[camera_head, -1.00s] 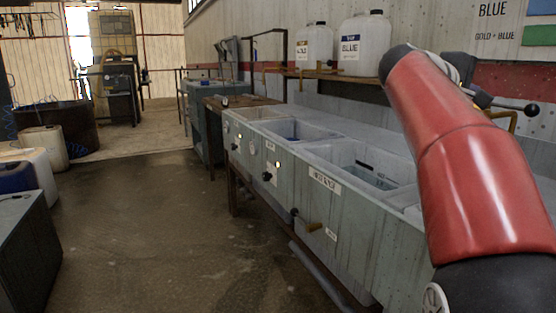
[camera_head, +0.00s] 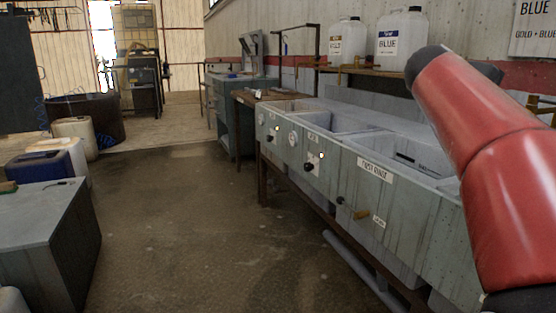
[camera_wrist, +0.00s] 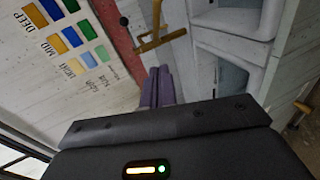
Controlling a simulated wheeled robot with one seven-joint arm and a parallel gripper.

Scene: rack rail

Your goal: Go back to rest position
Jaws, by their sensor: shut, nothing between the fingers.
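My gripper (camera_wrist: 157,86) shows in the wrist view as two purple fingers held close together, with nothing between them. Its dark body fills the bottom of that view and carries a small lit indicator. In the head view my red arm rises at the right side, in front of the tank row (camera_head: 330,165); the fingers are not visible there. In the wrist view a brass-coloured rail fitting (camera_wrist: 160,38) on the wall lies beyond the fingers, apart from them. Pale tank basins (camera_wrist: 232,50) are to its right.
White jugs (camera_head: 402,40) stand on a wall shelf above the tanks. A grey box (camera_head: 45,235) and several containers (camera_head: 75,140) stand at the left. The floor (camera_head: 190,220) between is clear. A colour chart (camera_wrist: 70,40) hangs on the wall.

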